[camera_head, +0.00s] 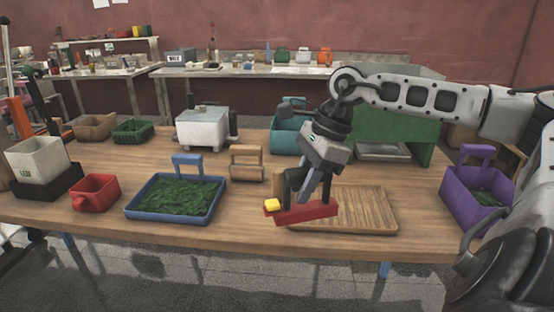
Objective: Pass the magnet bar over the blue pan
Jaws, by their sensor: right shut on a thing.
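The blue pan (133,206) sits on the wooden table left of centre. It holds a dark green crumbly material, and a blue handle stands at its back edge. My right gripper (307,193) is shut on the magnet bar (318,212), a red bar with a yellow block at its left end. The bar is to the right of the pan, in front of the left part of a ribbed wooden tray (370,210). I cannot tell whether the bar touches the tray or table. My left gripper is not in view.
A red scoop-like cup (95,194) stands left of the pan and a wooden handled block (246,164) behind it to the right. A purple bin (470,198) stands at the right. A white machine (202,128) stands further back.

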